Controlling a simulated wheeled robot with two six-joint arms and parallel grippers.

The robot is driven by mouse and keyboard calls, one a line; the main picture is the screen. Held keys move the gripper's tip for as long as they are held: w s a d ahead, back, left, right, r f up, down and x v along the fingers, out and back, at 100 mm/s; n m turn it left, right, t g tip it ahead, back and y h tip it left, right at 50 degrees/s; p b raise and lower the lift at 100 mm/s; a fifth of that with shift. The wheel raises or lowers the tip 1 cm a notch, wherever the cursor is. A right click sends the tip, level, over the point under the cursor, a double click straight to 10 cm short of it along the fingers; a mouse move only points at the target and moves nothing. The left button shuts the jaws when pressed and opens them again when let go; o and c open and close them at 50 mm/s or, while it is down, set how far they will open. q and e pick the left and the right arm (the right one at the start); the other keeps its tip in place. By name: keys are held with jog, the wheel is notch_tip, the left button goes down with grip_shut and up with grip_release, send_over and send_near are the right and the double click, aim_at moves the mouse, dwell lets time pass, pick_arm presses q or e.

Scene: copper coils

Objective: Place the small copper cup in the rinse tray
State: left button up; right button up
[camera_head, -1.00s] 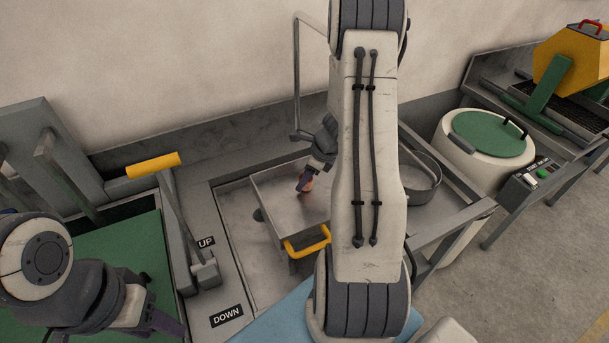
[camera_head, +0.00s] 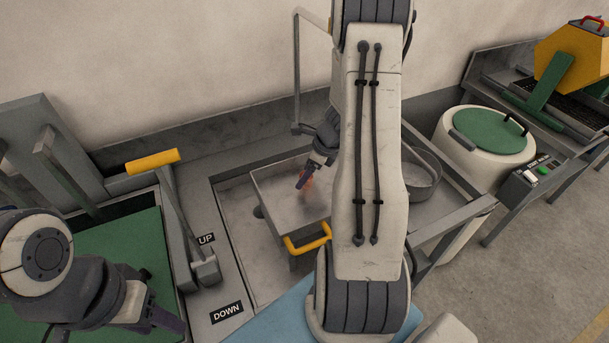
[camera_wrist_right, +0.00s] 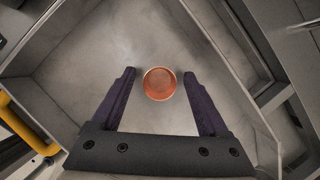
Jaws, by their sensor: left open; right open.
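The small copper cup (camera_wrist_right: 160,84) is inside the metal tray with the yellow handle (camera_wrist_right: 45,100), seen from above between my right fingertips. In the head view the cup (camera_head: 308,187) is a small reddish shape partly hidden by the right gripper. The tray (camera_head: 270,206) sits in the metal basin. My right gripper (camera_wrist_right: 159,76) is open, with a gap between each finger and the cup; in the head view this gripper (camera_head: 303,178) is over the tray. My left gripper (camera_head: 170,322) is open and empty at lower left, its fingers only partly clear.
A lever with a yellow grip (camera_head: 152,162) stands left of the tray, beside UP and DOWN labels. A round grey pan (camera_head: 422,180) lies right of my right arm, which hides part of the tray. A green-lidded white drum (camera_head: 485,150) stands farther right.

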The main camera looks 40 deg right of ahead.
jog(key=s+d, duration=0.2)
jog(key=s, duration=0.1)
jog(key=s+d+b, duration=0.1)
jog(key=s, duration=0.2)
jog(key=s+d+b, duration=0.1)
jog(key=s+d, duration=0.1)
jog(key=s, duration=0.1)
jog(key=shift+d, duration=0.35)
jog(key=shift+s+d+b, duration=0.3)
jog(key=shift+s+b, duration=0.05)
jog(key=shift+s, duration=0.3)
